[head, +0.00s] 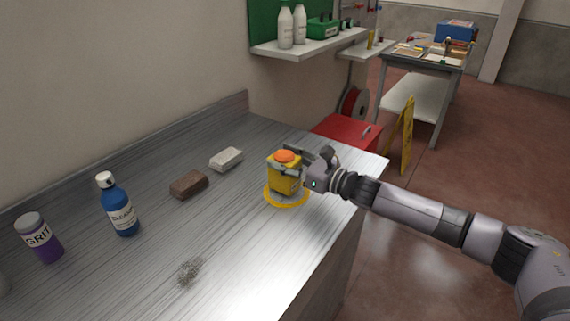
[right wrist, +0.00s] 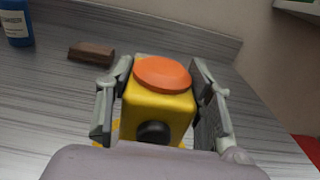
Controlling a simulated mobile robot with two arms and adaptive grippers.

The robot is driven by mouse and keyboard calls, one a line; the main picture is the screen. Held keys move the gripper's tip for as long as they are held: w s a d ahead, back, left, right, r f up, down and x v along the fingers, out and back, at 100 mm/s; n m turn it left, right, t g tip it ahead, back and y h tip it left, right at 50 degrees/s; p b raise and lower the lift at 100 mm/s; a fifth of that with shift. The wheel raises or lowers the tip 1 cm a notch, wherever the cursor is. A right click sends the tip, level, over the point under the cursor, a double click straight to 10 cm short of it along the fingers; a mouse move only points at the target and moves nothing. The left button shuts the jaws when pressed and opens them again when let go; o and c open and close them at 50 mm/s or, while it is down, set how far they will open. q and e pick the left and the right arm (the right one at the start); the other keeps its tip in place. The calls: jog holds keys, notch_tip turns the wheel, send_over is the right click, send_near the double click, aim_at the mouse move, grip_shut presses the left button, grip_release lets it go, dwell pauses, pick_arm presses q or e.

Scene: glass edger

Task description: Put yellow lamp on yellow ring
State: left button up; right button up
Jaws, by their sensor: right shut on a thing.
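The yellow lamp (head: 284,178) is a boxy yellow body with an orange round top. It stands upright within the yellow ring (head: 283,204) marked on the metal bench; whether its base touches the surface I cannot tell. My right gripper (head: 290,163) is shut on the lamp, one finger on each side. In the right wrist view the lamp (right wrist: 158,110) sits between the two fingers of the right gripper (right wrist: 160,92), with a dark round knob facing the camera. Part of the ring is hidden by the lamp. My left gripper is not in view.
On the bench (head: 235,235) are a white block (head: 226,160), a brown block (head: 189,185), a blue cleaner bottle (head: 119,208) and a purple grit jar (head: 41,240). A patch of dark grit (head: 189,272) lies near the front. A shelf (head: 310,43) hangs behind.

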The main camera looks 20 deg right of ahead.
jog(key=shift+f, duration=0.6)
jog(key=o, duration=1.4)
jog(key=shift+d, duration=0.1)
jog(key=shift+s+d+f, duration=0.15)
jog(key=shift+s+d, duration=0.05)
jog(key=shift+s, duration=0.1)
jog(key=b+v, duration=0.2)
jog(key=v, duration=0.7)
jog(key=shift+s+d, duration=0.15)
jog(key=shift+s, duration=0.1)
jog(key=shift+b+v, duration=0.35)
jog(key=shift+v, duration=0.45)
